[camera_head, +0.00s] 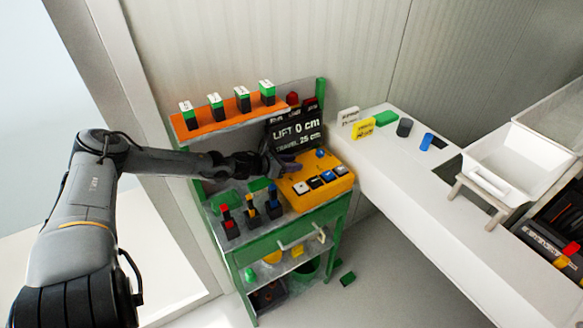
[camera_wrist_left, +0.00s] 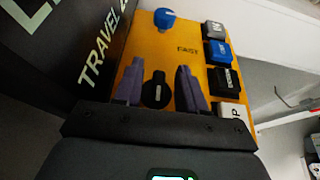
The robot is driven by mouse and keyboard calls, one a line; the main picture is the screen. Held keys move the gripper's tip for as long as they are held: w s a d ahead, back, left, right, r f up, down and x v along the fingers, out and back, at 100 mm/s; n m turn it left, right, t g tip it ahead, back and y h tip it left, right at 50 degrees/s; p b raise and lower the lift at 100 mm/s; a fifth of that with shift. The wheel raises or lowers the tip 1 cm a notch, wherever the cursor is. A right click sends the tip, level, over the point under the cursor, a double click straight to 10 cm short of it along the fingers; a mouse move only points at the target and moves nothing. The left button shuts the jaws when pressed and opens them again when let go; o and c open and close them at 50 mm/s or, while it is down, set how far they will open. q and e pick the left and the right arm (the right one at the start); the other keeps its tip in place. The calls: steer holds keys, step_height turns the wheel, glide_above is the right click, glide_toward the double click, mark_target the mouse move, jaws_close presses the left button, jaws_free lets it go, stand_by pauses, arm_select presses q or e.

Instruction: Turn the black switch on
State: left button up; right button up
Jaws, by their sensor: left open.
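The yellow control box (camera_head: 300,199) sits on the green cart's top. In the left wrist view its face (camera_wrist_left: 185,35) bears a round black knob switch (camera_wrist_left: 156,93) and a blue knob (camera_wrist_left: 164,18). A black button (camera_wrist_left: 225,80) is in the row along its right side. My left gripper (camera_head: 284,164) reaches over the box's left part. In the left wrist view its purple fingers (camera_wrist_left: 158,74) are apart, one on each side of the black knob; I cannot tell if they touch it. The black knob is hidden in the head view. My right gripper is not in view.
A dark display (camera_head: 298,130) reading "LIFT 0 cm" stands behind the box. An orange shelf (camera_head: 230,123) holds several green-and-black blocks. Colored-top levers (camera_head: 251,215) stand left of the box. A white counter (camera_head: 400,175) lies to the right.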

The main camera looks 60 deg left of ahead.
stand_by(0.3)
arm_select(q)
jaws_close()
steer(key=shift+r+n+y+p, duration=0.2)
steer(key=shift+n+y+p, duration=0.4)
steer(key=shift+y+p, duration=0.15)
steer(key=shift+f+n+g+y+p, duration=0.2)
steer(key=shift+n+g+y+p, duration=0.1)
steer(key=shift+n+y, duration=0.65)
jaws_free()
steer(key=shift+m, duration=0.35)
